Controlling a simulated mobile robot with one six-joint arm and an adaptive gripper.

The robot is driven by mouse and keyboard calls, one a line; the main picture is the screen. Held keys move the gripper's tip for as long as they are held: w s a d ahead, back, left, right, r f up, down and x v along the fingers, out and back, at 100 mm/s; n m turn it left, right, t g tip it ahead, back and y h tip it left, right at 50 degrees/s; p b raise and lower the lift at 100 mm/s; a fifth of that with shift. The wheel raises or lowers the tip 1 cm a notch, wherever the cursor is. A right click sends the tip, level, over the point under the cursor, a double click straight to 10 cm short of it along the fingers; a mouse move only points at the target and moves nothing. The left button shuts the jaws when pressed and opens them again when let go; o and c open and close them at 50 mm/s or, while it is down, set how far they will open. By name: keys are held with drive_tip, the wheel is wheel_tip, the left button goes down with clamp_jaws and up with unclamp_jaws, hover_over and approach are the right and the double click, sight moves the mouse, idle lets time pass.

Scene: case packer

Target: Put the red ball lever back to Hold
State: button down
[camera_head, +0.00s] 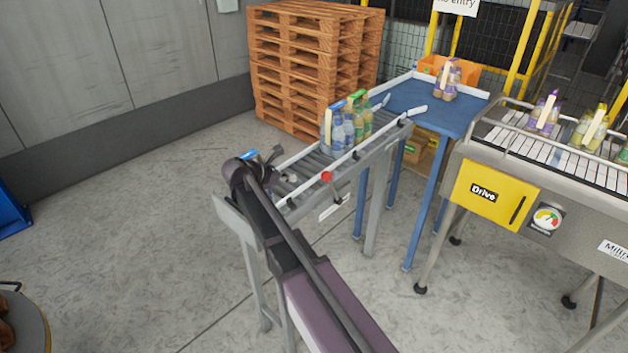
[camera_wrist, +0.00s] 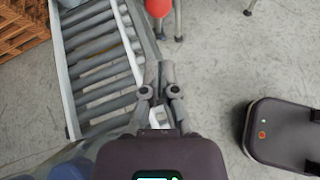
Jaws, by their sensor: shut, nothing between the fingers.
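The red ball (camera_head: 327,176) of the lever is at the near side rail of the roller conveyor (camera_head: 310,192). It also shows at the top edge of the wrist view (camera_wrist: 158,8), cut off by the frame, beside the conveyor rail. My gripper (camera_head: 278,152) is over the conveyor's near end, to the left of the ball and apart from it. In the wrist view my gripper's fingers (camera_wrist: 166,72) are together and empty, pointing up the picture towards the ball, with a gap between. A small pale plate (camera_head: 335,207) hangs below the rail; its lettering is unreadable.
Bottle packs (camera_head: 347,124) stand farther up the conveyor. A blue table (camera_head: 425,100) bears another pack. A machine with a yellow Drive panel (camera_head: 490,193) stands at right. Stacked pallets (camera_head: 300,60) are behind.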

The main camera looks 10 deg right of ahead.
drive_tip(key=shift+d+f, duration=0.1)
drive_tip(key=b, duration=0.4)
approach(328, 182)
drive_tip(key=d+f, duration=0.2)
drive_tip(key=shift+w+d+f+b, duration=0.1)
drive_tip(key=shift+w+d+b, duration=0.25)
drive_tip(key=shift+w+d, duration=0.4)
